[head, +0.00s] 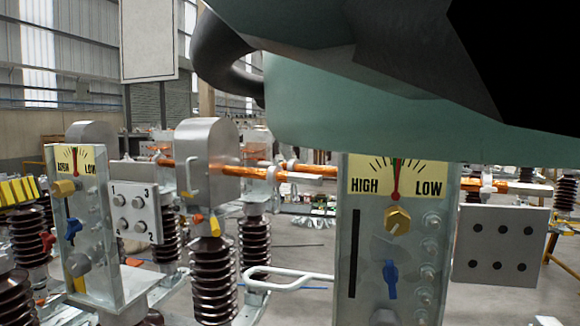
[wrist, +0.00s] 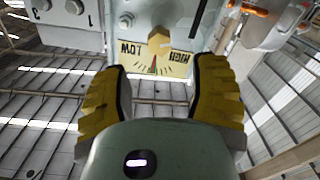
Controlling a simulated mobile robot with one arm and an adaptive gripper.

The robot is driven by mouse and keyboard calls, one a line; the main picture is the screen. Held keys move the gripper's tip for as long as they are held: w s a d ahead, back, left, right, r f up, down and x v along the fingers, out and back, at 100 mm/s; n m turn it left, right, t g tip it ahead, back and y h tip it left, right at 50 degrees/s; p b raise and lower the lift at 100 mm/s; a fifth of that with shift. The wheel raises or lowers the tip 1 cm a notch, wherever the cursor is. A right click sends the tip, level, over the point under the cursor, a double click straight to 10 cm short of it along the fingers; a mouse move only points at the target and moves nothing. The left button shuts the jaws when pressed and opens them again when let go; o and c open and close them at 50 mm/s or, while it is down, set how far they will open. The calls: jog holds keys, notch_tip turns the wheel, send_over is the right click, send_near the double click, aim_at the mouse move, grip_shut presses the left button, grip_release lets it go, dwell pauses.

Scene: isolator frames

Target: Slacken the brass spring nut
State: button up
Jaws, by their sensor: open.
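In the head view a brass spring nut (head: 397,220) sits on the front of the near right frame (head: 345,285), just under its HIGH/LOW gauge (head: 398,178). The gauge's red needle stands near the middle, over a green band. A second frame at the left carries another brass nut (head: 64,188) under a similar gauge. In the wrist view a gauge (wrist: 155,60) shows upside down, with a brass nut (wrist: 157,34) above it. My gripper (wrist: 158,75) has its yellow fingers spread and empty; the nut lies beyond the fingertips. My gripper is hidden in the head view.
A blue handle (head: 390,275) sits below the nut on the right frame, with several bolts along its right side. A plate with dark holes (head: 500,245) stands to the right. Brown ribbed insulators (head: 213,280) and a white bar handle (head: 290,278) are between the frames.

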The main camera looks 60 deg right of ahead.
aim_at(55, 186)
jog(key=p+x, duration=0.3)
jog(key=x, duration=0.3)
jog(key=shift+s+d+r, duration=0.1)
jog(key=shift+r, duration=0.1)
jog(key=shift+w+d+f+p, duration=0.25)
jog(key=shift+d+p, duration=0.3)
jog(key=shift+d, duration=0.05)
jog(key=shift+c, duration=0.2)
grip_shut()
